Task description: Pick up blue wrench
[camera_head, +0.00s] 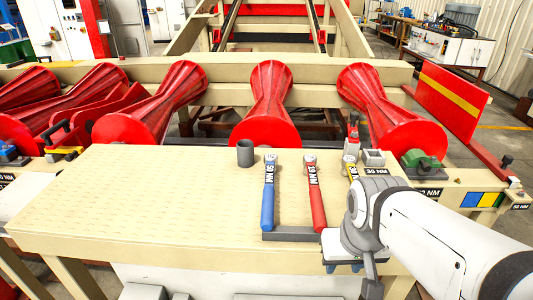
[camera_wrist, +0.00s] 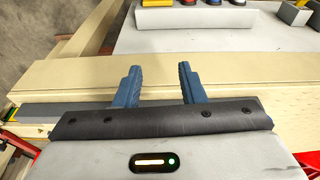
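The blue wrench (camera_head: 268,200) lies on the workbench (camera_head: 130,205), its lower end at a grey holder bar (camera_head: 290,235). A red wrench (camera_head: 316,200) lies to its right, and a yellow wrench (camera_head: 351,171) is mostly hidden behind my arm. My gripper (camera_head: 343,266) is at the bench's front edge, right of the blue wrench and apart from it. In the wrist view my gripper (camera_wrist: 157,88) is open, with nothing between its two blue fingers.
A dark grey cup (camera_head: 245,153) stands near the bench's back edge, above the blue wrench. Large red rollers (camera_head: 270,105) stand behind the bench. A small grey block (camera_head: 374,157) sits at the back right. The bench's left half is clear.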

